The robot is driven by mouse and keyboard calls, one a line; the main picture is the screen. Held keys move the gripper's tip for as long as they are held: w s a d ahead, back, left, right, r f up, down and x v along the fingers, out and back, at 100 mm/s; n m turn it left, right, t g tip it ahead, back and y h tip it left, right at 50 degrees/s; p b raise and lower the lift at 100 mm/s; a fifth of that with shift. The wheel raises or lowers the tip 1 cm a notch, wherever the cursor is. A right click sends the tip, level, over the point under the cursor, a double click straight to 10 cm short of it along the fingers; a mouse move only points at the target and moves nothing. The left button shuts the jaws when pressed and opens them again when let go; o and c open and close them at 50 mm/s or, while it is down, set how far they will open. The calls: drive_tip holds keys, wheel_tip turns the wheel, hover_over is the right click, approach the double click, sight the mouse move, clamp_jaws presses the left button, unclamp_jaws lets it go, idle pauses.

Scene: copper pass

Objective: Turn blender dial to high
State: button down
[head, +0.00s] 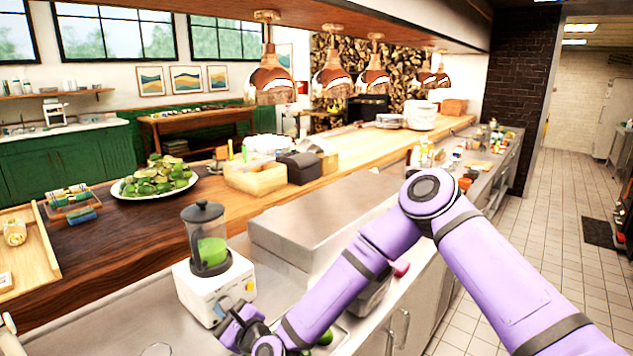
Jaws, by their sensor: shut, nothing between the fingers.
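The blender (210,262) stands on the steel counter at the lower left, with a white base (190,291) and a dark-lidded clear jar (207,238) holding green liquid. Part of a round dial (221,305) shows on the front of the base. My gripper (233,314) is shut and empty, right at the base's front beside the dial. The gripper hides part of the dial, so I cannot tell its setting or whether the fingers touch it.
A steel box-like unit (300,228) stands right of the blender. Green limes (325,337) lie in a tray beneath my forearm. A plate of limes (154,180) and a wooden tray (42,262) sit on the wooden pass behind.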

sight(221, 287)
drive_tip(key=shift+w+r, duration=0.6)
drive_tip(key=shift+w, duration=0.05)
drive_tip(key=shift+w+d+r, duration=0.1)
drive_tip(key=shift+w+r, duration=0.1)
drive_tip(key=shift+w, duration=0.1)
drive_tip(key=shift+w+d+r, duration=0.15)
drive_tip(key=shift+w+d, duration=0.2)
drive_tip(key=shift+d, duration=0.05)
drive_tip(key=shift+w+d, duration=0.15)
drive_tip(key=shift+r, duration=0.35)
drive_tip(key=shift+s+a+f+v, duration=0.1)
drive_tip(key=shift+f+v, duration=0.05)
drive_tip(key=shift+v, duration=0.85)
drive_tip(key=shift+s+a+f+v, duration=0.1)
drive_tip(key=shift+v, duration=0.9)
drive_tip(key=shift+s+a+f+v, duration=0.1)
drive_tip(key=shift+s+f+v, duration=0.05)
drive_tip(key=shift+v, duration=0.85)
